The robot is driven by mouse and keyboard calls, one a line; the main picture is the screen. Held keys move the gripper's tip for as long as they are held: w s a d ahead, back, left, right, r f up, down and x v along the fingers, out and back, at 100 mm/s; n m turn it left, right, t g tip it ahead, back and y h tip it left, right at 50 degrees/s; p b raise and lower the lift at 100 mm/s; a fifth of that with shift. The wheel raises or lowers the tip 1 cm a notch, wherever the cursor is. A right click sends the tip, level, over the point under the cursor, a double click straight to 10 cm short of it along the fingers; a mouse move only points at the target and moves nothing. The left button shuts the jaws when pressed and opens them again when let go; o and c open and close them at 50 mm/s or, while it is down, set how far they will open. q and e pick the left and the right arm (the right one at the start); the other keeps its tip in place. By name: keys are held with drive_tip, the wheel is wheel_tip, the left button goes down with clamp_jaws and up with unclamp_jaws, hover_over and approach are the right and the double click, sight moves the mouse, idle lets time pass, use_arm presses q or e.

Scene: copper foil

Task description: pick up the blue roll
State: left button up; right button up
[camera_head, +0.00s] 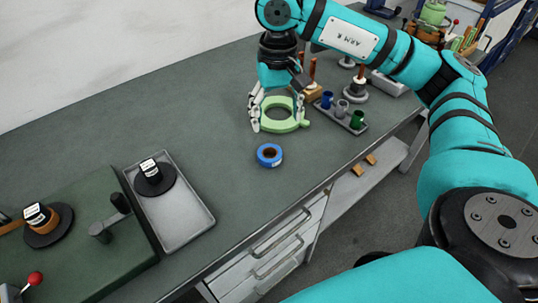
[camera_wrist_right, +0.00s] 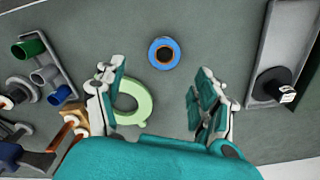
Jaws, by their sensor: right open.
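The blue roll (camera_head: 269,155) lies flat on the grey-green worktop, with a dark, brown-edged hole in its middle. It also shows in the right wrist view (camera_wrist_right: 164,53), beyond the fingertips and between their lines. My right gripper (camera_head: 276,112) is open and empty, above the worktop and farther back than the roll. In the right wrist view its two fingers (camera_wrist_right: 160,95) are spread wide, and neither touches the roll. My left gripper is not in view.
A pale green ring (camera_head: 287,124) lies beneath my right gripper. A rack (camera_head: 341,116) of coloured cups stands to its right. A grey tray (camera_head: 188,224) with a black spool (camera_head: 154,180) lies left of the roll. The worktop around the roll is clear; its front edge is near.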

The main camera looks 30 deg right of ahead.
hover_over(272, 151)
drive_tip(key=s, duration=0.2)
drive_tip(key=f, duration=0.6)
drive_tip(key=shift+a+f, duration=0.25)
drive_tip(key=shift+f, duration=0.15)
drive_tip(key=shift+w+a+f+p, duration=0.15)
drive_tip(key=shift+f+p, duration=0.25)
drive_tip(key=shift+f, duration=0.95)
drive_tip(key=shift+w+a+f+p, duration=0.15)
drive_tip(key=shift+f+p, duration=0.2)
drive_tip(key=shift+f, duration=1)
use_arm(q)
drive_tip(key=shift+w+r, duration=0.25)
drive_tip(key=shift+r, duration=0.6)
use_arm(e)
drive_tip(key=shift+d, duration=0.1)
drive_tip(key=shift+c, duration=0.4)
drive_tip(key=c, duration=0.9)
